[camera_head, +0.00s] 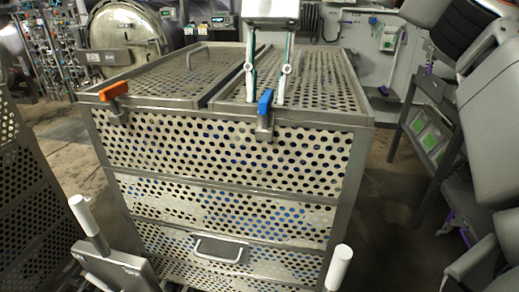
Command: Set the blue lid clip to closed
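The blue lid clip (265,103) sits at the front top edge of the perforated metal basket (225,150). Its blue handle stands up above the rim, and its grey metal part hangs over the front face. My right gripper (265,97) reaches down from the top of the view. Its two fingers are apart, with their tips close to the blue handle, one on each side in the picture. I cannot tell whether they touch it. The perforated lid (318,75) lies on the basket behind the clip. My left gripper is not in view.
An orange clip (114,90) sits at the basket's front left corner, its handle lying sideways. A lid handle (196,56) rises behind it. White-topped posts (83,214) stand in front. A round vessel door (125,35) is behind, and a rack (428,130) stands right.

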